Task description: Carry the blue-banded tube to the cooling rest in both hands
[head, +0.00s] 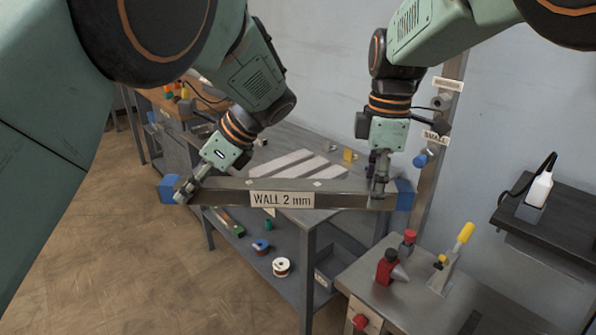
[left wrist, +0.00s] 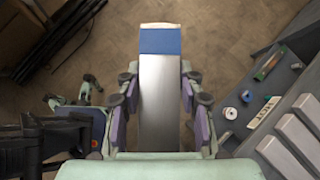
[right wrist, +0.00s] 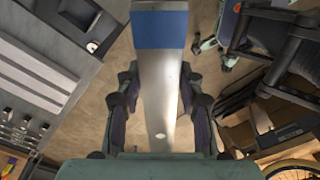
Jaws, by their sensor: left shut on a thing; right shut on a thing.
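The blue-banded tube (head: 235,193) is a grey square metal bar with a blue band at each end. It hangs nearly level across the head view, in front of a grey table. My left gripper (head: 187,190) is shut on it near its left end, and my right gripper (head: 378,188) near its right end. In the left wrist view the tube (left wrist: 160,95) runs between the fingers; in the right wrist view the tube (right wrist: 158,80) does too. Which surface is the cooling rest I cannot tell for sure.
The grey table (head: 316,232) behind the tube carries several pale strips (head: 292,165); spools (head: 282,267) lie on its lower shelf. At front right a metal bench (head: 420,290) holds red and yellow-handled clamps. A post (head: 436,130) and a dark wall shelf (head: 550,205) stand right.

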